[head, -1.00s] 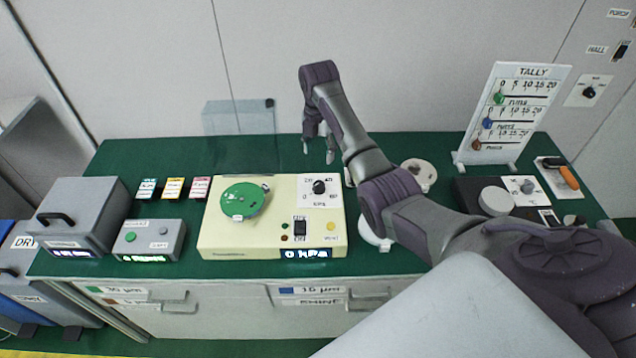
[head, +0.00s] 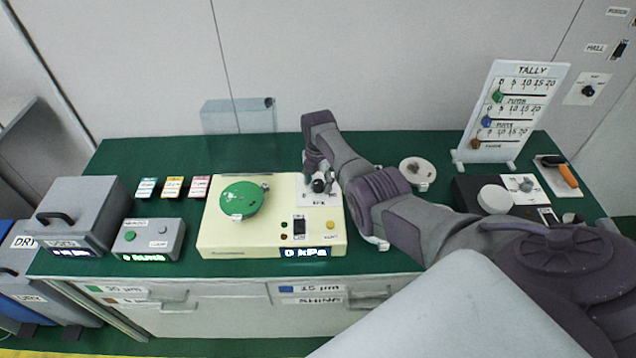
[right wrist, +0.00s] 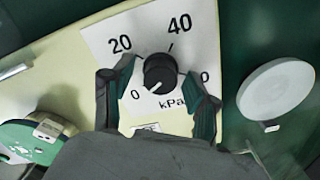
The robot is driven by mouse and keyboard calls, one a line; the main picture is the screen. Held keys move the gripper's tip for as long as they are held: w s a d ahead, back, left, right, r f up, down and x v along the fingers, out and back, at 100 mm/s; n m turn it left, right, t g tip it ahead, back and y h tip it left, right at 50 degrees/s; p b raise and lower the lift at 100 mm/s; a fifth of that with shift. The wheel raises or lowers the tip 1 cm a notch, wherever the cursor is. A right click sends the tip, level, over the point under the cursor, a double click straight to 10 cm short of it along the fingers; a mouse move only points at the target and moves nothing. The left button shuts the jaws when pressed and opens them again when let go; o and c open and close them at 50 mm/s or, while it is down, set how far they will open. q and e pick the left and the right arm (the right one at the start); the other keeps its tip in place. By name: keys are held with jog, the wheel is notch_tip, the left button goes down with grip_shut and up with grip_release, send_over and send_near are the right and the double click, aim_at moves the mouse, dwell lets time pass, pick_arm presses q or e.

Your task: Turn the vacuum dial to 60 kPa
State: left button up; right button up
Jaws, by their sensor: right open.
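The vacuum dial (head: 318,186) is a black knob on a white scale plate at the right of the cream vacuum unit (head: 270,238). In the right wrist view the dial (right wrist: 160,73) shows marks 0, 20, 40 and a partly hidden one at the right; its pale pointer line is toward the 0 side. The unit's display (head: 306,252) reads 0 kPa. My right gripper (head: 318,184) is open over the plate. In the right wrist view its fingers (right wrist: 158,90) stand on either side of the dial, with gaps. My left gripper is not in view.
A green disc (head: 242,199) sits on the unit's left, with a black rocker switch (head: 300,226) and a yellow button (head: 331,225) in front of the dial. A round white plate (right wrist: 275,88) lies right of the unit. A tally board (head: 512,110) stands farther right.

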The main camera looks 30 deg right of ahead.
grip_shut()
dwell(0.3)
